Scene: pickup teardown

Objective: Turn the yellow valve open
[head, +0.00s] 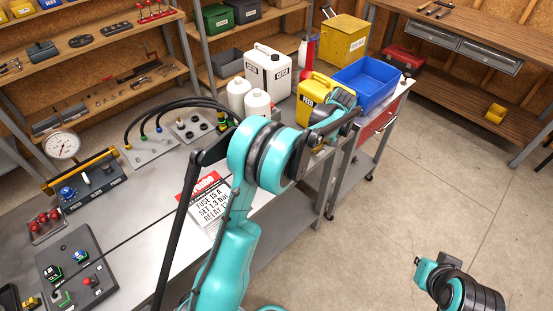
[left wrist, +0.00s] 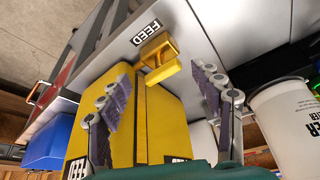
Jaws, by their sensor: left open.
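The yellow valve (left wrist: 158,55) is a blocky handle at the base end of the yellow FEED container (left wrist: 160,120), close to a FEED label (left wrist: 146,32) on the pale surface. In the head view the container (head: 309,92) stands at the far end of the bench; my arm and gripper cover its lower right and I cannot make out the valve. My left gripper (left wrist: 163,84) is open, its two fingers apart on either side of the container's valve end. The valve lies between and slightly beyond the fingertips, apparently untouched. The left gripper (head: 341,106) also shows in the head view.
A blue bin (head: 366,82) stands right of the container. White jugs (head: 268,72) and bottles (head: 257,103) stand left of it. A hose panel (head: 150,148), gauge (head: 62,147) and control box (head: 75,268) occupy the bench. My other arm is at bottom right, over clear floor.

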